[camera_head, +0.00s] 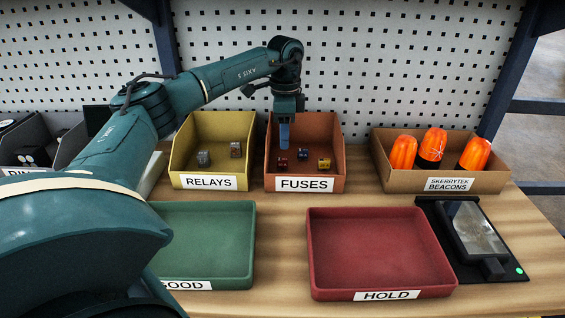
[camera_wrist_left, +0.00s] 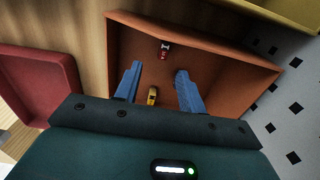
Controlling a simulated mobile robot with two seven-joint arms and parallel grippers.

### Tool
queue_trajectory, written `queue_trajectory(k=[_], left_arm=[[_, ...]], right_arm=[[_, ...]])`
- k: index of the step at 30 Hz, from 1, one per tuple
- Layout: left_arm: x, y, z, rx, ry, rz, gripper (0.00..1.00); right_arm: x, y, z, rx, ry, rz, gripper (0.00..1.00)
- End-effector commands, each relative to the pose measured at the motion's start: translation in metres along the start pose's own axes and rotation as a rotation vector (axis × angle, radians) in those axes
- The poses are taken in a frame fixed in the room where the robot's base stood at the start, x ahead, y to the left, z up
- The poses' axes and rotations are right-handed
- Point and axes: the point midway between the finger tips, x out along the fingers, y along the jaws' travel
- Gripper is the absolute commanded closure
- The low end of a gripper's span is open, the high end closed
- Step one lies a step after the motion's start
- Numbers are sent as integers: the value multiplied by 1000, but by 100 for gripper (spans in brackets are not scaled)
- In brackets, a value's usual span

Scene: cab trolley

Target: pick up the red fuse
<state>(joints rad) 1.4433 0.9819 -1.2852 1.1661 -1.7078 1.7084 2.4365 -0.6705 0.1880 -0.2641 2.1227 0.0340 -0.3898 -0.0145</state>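The red fuse (camera_head: 283,163) lies on the floor of the orange-brown FUSES bin (camera_head: 338,183), on its left side. In the left wrist view the red fuse (camera_wrist_left: 164,50) has a white mark and lies just beyond the fingertips, apart from them. My left gripper (camera_head: 284,146) points down into the bin above the fuse. In the wrist view its two blue fingers (camera_wrist_left: 158,70) are spread with nothing between the tips. My right gripper is in neither view.
A blue fuse (camera_head: 303,154) and a yellow fuse (camera_head: 325,163) lie in the same bin. The RELAYS bin (camera_head: 208,183) stands to the left, the box of orange beacons (camera_head: 480,181) to the right. The green tray (camera_head: 205,275) and red HOLD tray (camera_head: 380,283) are in front, empty where seen.

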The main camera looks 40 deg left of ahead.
Motion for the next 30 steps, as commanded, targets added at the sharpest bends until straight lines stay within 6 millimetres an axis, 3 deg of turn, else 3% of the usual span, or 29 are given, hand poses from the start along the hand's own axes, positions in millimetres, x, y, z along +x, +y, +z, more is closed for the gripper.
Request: queue_trajectory(k=[3, 11, 19, 28, 30], left_arm=[[20, 0, 0, 0, -1, 1, 60], [39, -1, 2, 0, -1, 1, 60], [78, -4, 6, 1, 0, 1, 60], [85, -4, 6, 1, 1, 0, 60], [85, -4, 6, 1, 1, 0, 64]], right_arm=[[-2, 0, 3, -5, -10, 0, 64], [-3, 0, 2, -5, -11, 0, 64], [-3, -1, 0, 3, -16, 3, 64], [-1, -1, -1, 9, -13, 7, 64], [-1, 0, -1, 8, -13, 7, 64]])
